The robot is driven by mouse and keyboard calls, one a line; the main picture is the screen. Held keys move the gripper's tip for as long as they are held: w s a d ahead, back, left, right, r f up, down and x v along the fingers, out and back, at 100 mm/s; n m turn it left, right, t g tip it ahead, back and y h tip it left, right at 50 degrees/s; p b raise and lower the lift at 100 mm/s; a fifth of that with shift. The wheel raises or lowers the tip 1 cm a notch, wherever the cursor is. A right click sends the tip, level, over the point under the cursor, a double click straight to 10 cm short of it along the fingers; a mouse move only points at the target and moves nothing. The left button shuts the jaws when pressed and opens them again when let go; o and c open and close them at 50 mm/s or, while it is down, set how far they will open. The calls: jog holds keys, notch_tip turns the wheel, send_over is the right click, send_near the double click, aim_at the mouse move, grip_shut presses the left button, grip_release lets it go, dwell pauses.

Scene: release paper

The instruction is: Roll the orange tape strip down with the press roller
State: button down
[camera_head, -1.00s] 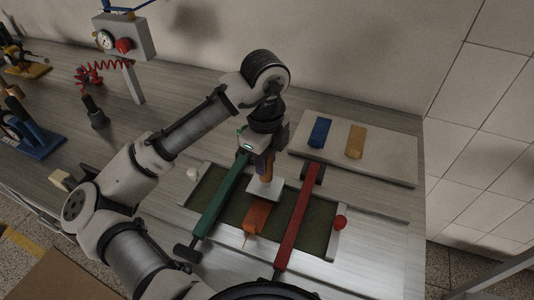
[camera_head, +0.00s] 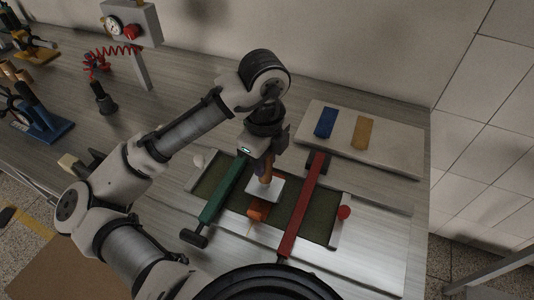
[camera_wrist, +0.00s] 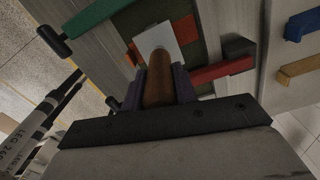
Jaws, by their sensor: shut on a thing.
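I take this tool to be the press roller. The plate is over the orange tape strip (camera_head: 258,210), whose near end shows in front of it. In the wrist view, orange shows on both sides of the plate (camera_wrist: 160,41). I cannot tell whether the plate touches the strip. The strip lies on a dark green bed, between a green bar (camera_head: 223,190) and a red bar (camera_head: 303,210).
A pale board (camera_head: 392,147) with a blue block (camera_head: 325,122) and a yellow block (camera_head: 362,132) lies behind on the right. A red knob (camera_head: 344,212) and a white knob (camera_head: 198,160) flank the bed. A gauge post (camera_head: 131,25) stands at the back left.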

jog(key=shift+s, duration=0.15)
jog(key=shift+s+a, duration=0.45)
jog(key=shift+s, duration=0.5)
jog(key=shift+s+a, duration=0.35)
jog(key=shift+s, duration=0.45)
